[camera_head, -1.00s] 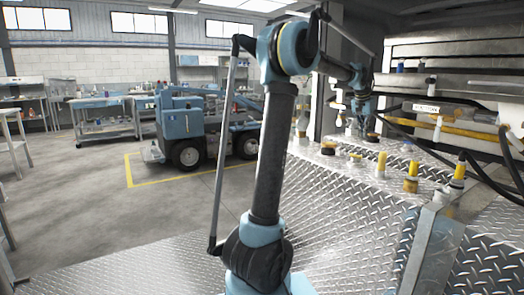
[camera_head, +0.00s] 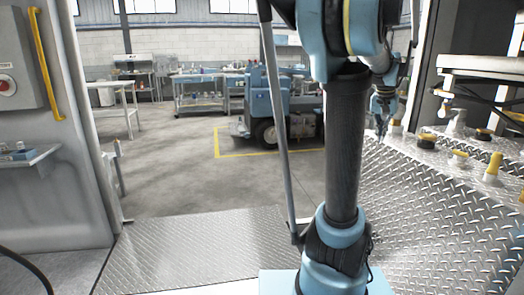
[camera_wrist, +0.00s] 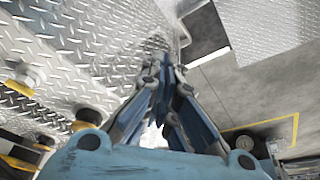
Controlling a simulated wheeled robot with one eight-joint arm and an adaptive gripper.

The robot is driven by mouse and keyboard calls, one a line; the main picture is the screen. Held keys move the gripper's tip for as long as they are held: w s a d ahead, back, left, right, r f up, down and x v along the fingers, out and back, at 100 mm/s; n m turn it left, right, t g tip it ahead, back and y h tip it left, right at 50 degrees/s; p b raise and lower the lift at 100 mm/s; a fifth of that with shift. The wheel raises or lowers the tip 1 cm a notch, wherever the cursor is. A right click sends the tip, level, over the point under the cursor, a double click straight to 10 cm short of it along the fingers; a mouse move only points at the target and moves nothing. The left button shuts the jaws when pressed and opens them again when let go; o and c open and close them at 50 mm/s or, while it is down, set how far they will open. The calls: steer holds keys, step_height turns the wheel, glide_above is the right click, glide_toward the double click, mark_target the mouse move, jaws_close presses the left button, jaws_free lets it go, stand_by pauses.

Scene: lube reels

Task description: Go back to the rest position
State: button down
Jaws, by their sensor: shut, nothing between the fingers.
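My gripper (camera_head: 381,125) is at the far right end of my arm in the head view, small and partly dark against the tread-plate deck (camera_head: 425,195). In the wrist view my gripper (camera_wrist: 166,65) shows its blue fingers drawn together at the tips with nothing between them. The fingertips point over the deck's bare metal near its edge. I cannot tell how high they are above it.
Yellow-topped fittings (camera_head: 493,167) and a black cap (camera_head: 484,134) stand on the deck at the right. A grey wall panel with a red button (camera_head: 7,86) is at the left. A blue vehicle (camera_head: 262,105) stands behind. Open floor (camera_head: 185,180) lies between.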

steer(key=s+a+f+n, duration=0.1)
steer(key=s+a+f, duration=0.2)
steer(key=a, duration=0.3)
steer(key=s+a+f+n+y, duration=0.1)
steer(key=s+a+f+n, duration=0.15)
steer(key=a, duration=0.35)
steer(key=s+a+f+n, duration=0.1)
steer(key=s+a+f, duration=0.3)
steer(key=a, duration=0.2)
steer(key=s+a+f+n+y, duration=0.1)
steer(key=s+a+f+n, duration=0.2)
steer(key=s+a+f, duration=0.5)
steer(key=s+f, duration=0.3)
steer(key=shift+s+f, duration=0.15)
steer(key=shift+f, duration=0.25)
